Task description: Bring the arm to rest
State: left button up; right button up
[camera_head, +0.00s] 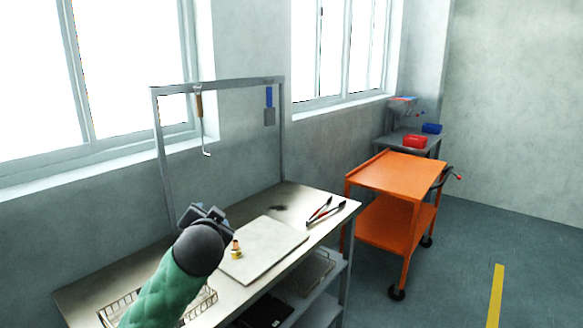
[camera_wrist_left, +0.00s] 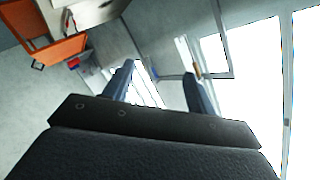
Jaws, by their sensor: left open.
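My left arm comes in from the lower left in the head view, in a green sleeve. My left gripper (camera_head: 203,213) is raised over the metal workbench (camera_head: 295,197), near the left edge of a pale board (camera_head: 262,250). In the left wrist view the two fingers of the left gripper (camera_wrist_left: 160,85) stand apart with nothing between them, against the window and wall. My right gripper is not in view.
A metal frame (camera_head: 218,86) with a hanging hook tool (camera_head: 203,130) and a blue-handled tool (camera_head: 269,105) rises behind the bench. Pliers-like tools (camera_head: 325,212) lie at the bench's right. A wire basket (camera_head: 125,305) is at left. An orange cart (camera_head: 400,172) stands right; floor beyond is clear.

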pick_arm(q)
jog(key=s+d+f+n+g+h+b, duration=0.1)
jog(key=s+f+g, duration=0.2)
jog(key=s+f, duration=0.55)
jog(key=s+f+g+h+b, duration=0.1)
jog(key=s+f+g, duration=0.15)
jog(key=f, duration=1.05)
jog(key=s+d+f+n+g+h+b, duration=0.1)
jog(key=s+f+g, duration=0.1)
jog(key=s+f, duration=0.65)
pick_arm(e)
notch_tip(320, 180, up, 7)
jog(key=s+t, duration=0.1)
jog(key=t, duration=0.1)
pick_arm(q)
jog(key=s+d+f+n+g+b, duration=0.1)
jog(key=s+f+g, duration=0.5)
jog(key=s+f, duration=1.7)
jog(key=shift+s+f+n+h+b, duration=0.25)
jog(key=shift+f+n+h+b, duration=0.2)
jog(key=shift+f+b, duration=0.6)
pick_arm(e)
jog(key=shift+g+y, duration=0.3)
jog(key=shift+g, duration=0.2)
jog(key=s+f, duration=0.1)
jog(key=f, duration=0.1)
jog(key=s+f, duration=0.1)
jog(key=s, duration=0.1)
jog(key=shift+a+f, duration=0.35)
